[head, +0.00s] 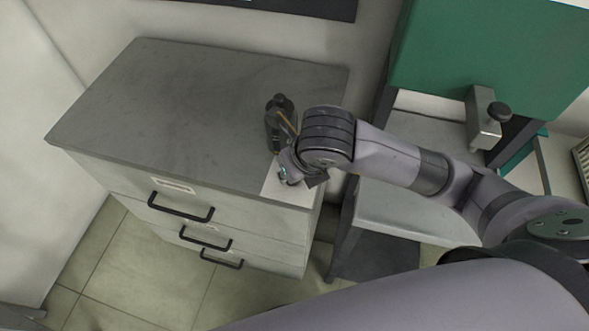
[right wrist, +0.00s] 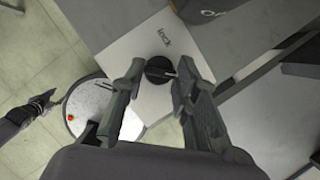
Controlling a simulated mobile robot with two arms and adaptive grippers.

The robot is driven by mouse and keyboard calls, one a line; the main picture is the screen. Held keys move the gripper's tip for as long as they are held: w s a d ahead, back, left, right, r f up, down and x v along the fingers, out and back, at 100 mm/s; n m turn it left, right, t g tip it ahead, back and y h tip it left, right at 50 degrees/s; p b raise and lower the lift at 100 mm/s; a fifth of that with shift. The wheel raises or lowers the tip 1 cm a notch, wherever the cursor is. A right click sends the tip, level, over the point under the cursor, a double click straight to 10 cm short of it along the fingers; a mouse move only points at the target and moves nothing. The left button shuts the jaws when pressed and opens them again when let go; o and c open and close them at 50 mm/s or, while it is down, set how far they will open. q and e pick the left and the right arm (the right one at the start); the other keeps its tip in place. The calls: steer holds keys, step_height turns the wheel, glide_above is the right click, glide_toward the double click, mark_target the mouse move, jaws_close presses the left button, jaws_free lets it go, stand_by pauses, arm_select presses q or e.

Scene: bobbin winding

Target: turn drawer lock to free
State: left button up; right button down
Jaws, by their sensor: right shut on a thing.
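The drawer lock knob (right wrist: 158,70) is round and black with a pale pointer mark, on a white plate (right wrist: 135,48). The printed word "lock" is above it in the right wrist view; the mark points to the right, slightly down, and no other label is readable. My right gripper (right wrist: 158,80) has one finger on each side of the knob and is shut on it. In the head view this gripper (head: 292,172) is at the front right corner of the grey drawer cabinet (head: 170,100) and hides the knob. My left gripper (right wrist: 45,100) shows only small in the right wrist view, over the floor.
A dark bottle (head: 278,124) stands on the cabinet top just behind my right gripper. The cabinet front has several black drawer handles (head: 181,208). A grey bench (head: 390,215) and a green machine (head: 485,55) are to the right. The cabinet top's left side is clear.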

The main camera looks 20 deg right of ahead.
stand_by(0.3)
steer(key=c, duration=1.2)
jaws_free()
steer(key=shift+c, duration=0.2)
